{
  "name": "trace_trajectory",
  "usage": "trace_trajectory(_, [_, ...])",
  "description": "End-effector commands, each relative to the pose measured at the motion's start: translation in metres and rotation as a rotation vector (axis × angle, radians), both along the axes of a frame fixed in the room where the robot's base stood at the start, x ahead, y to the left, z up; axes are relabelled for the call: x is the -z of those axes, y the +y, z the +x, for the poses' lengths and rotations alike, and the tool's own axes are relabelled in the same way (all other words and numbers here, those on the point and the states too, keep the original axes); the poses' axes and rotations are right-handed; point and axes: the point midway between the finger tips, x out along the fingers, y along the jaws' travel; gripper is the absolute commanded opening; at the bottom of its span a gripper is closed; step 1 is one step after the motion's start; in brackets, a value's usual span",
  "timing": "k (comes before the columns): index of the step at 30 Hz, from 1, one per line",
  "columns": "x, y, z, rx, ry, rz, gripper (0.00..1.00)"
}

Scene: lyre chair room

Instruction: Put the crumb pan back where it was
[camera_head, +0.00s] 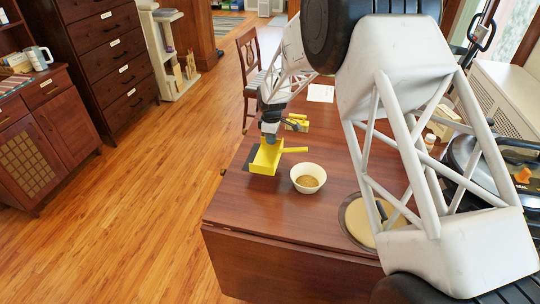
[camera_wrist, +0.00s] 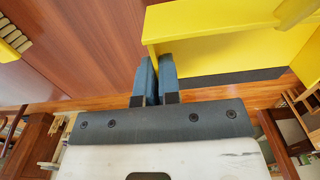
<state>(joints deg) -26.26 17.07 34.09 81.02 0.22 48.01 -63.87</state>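The crumb pan (camera_head: 266,160) is a yellow, shallow, box-like pan with a handle pointing right. It is near the left edge of the brown table (camera_head: 240,203), over a dark patch (camera_head: 250,155). My gripper (camera_head: 268,137) comes down on it from above. In the wrist view the pan (camera_wrist: 220,52) fills the upper right. My gripper's blue fingers (camera_wrist: 157,78) are close together at the pan's left end, one on each side of its wall. I cannot tell whether the pan touches the table.
A white bowl (camera_head: 308,178) with brown contents stands right of the pan. A yellow object (camera_head: 297,123) lies behind it. A round tan-topped item (camera_head: 362,222) is at the front right, partly behind my arm. A chair (camera_head: 250,70) stands beyond the table. The table's front left is clear.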

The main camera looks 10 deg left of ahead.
Motion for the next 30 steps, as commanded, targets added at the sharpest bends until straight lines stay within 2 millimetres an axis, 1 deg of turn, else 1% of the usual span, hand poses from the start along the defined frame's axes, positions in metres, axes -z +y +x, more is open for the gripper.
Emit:
trace_trajectory(1, [0.008, 0.000, 0.000, 0.000, 0.001, -0.001, 0.00])
trace_trajectory(3, [0.017, 0.000, 0.000, 0.000, 0.001, -0.001, 0.00])
trace_trajectory(6, [0.025, 0.000, 0.000, 0.000, 0.000, 0.000, 0.00])
trace_trajectory(9, [0.029, 0.000, 0.000, 0.000, 0.000, 0.000, 0.00])
trace_trajectory(20, [0.032, 0.000, 0.000, 0.000, 0.000, 0.000, 0.00])
trace_trajectory(23, [0.039, 0.000, 0.000, 0.000, 0.001, -0.001, 0.00])
trace_trajectory(30, [0.063, 0.000, 0.000, 0.000, 0.001, 0.000, 0.00])
